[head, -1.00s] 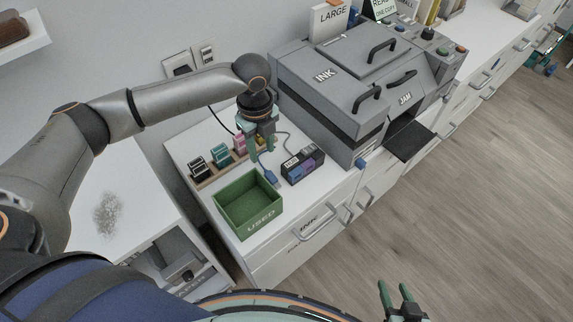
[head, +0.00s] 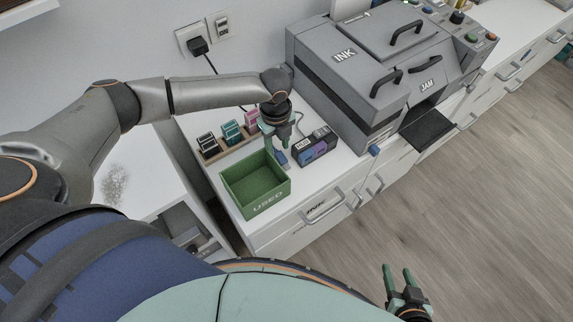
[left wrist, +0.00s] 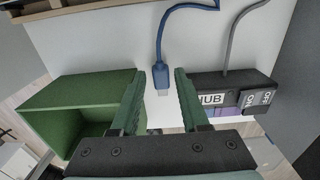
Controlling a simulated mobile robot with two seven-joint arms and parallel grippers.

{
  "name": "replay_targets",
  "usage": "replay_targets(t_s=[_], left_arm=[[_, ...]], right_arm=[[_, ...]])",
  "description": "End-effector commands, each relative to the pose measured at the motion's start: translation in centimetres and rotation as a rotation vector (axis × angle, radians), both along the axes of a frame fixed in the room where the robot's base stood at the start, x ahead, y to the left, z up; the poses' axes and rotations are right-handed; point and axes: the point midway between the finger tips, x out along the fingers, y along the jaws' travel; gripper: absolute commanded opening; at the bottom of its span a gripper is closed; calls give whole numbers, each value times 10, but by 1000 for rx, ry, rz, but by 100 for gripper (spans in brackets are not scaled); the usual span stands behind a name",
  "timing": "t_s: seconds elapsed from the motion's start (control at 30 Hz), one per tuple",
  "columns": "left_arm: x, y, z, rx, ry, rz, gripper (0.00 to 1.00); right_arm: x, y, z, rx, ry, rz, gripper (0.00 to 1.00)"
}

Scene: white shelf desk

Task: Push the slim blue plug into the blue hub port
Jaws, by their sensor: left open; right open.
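The slim blue plug (left wrist: 161,76) on its blue cable lies on the white desk top between the spread fingers of my left gripper (left wrist: 160,100) in the left wrist view, apart from both. In the head view the plug (head: 281,157) shows just below my left gripper (head: 278,140), which is open. The dark hub (head: 316,146) stands to the right of the plug; its HUB label shows in the left wrist view (left wrist: 211,99). The blue port cannot be made out clearly. My right gripper (head: 398,278) is open and empty over the floor, far from the desk.
The green USED bin (head: 256,188) stands close to the left gripper. A wooden rack (head: 212,153) with several cartridges is behind it. The large grey INK machine (head: 350,85) stands right of the hub. A black plug (head: 196,45) sits in a wall socket.

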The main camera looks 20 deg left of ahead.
Motion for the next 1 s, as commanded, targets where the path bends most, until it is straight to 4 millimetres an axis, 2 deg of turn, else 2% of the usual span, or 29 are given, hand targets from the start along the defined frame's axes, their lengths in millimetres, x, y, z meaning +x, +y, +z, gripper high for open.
replay_targets(t_s=[0.13,0.4,0.8,1.0], left_arm=[[0,0,-17,1,1,0,45],[0,0,-19,0,0,0,45],[0,0,-18,1,-1,0,0],[0,0,-18,1,-1,0,0]], right_arm=[[1,0,-2,0,-2,1,50],[1,0,-2,0,-2,1,50],[1,0,-2,0,-3,1,50],[1,0,-1,0,-3,1,50]])
